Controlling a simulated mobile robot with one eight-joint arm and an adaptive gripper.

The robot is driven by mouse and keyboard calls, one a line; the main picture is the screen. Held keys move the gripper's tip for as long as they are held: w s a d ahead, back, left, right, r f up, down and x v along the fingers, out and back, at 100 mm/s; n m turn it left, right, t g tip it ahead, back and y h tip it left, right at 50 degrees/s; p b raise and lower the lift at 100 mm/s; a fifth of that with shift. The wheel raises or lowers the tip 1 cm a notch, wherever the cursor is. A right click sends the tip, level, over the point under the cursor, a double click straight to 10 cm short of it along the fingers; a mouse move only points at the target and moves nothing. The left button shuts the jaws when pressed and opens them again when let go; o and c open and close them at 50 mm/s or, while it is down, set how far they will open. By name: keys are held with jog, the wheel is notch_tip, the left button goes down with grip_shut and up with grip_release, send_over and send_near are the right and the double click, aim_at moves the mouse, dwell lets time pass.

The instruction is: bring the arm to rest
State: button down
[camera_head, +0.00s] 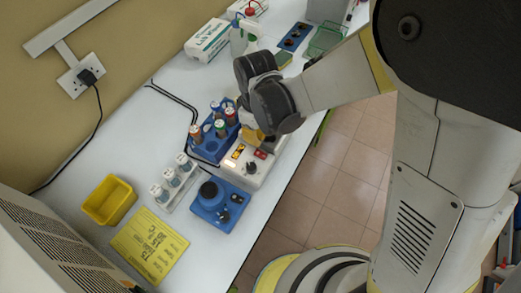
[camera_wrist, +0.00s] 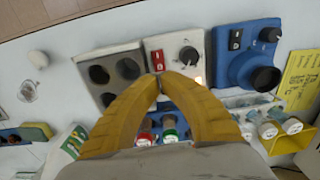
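My gripper has yellow fingers whose tips (camera_wrist: 160,80) meet in the wrist view, with nothing visible between them. The tips appear over or near the white device with a red switch and black knob (camera_wrist: 176,52); I cannot tell whether they touch it. In the head view my gripper (camera_head: 251,136) shows as a bit of yellow beside the white device (camera_head: 250,168), largely hidden by my dark wrist. My arm reaches from the right over the bench.
Close by stand a blue rack of capped tubes (camera_head: 205,150), a white vial rack (camera_head: 182,188), a blue device (camera_head: 220,212) and a grey block with dark wells (camera_wrist: 92,58). A yellow bin (camera_head: 108,200) and yellow sheet (camera_head: 150,245) lie further left.

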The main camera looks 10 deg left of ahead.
dwell(0.5)
jog(key=s+d+r+m+t+b, duration=0.1)
jog(key=d+r+m+t+b, duration=0.1)
jog(key=d, duration=0.6)
jog(key=s+d+r+m+t+b, duration=0.2)
jog(key=d+r+m+b, duration=0.1)
jog(key=d+m+b, duration=0.2)
jog(key=s+d+r+m+t+b, duration=0.2)
jog(key=d+m, duration=0.4)
jog(key=d, duration=0.6)
jog(key=shift+s+d+r+m+t+b, duration=0.3)
jog(key=shift+r+t+b, duration=0.3)
jog(key=shift+b, duration=0.4)
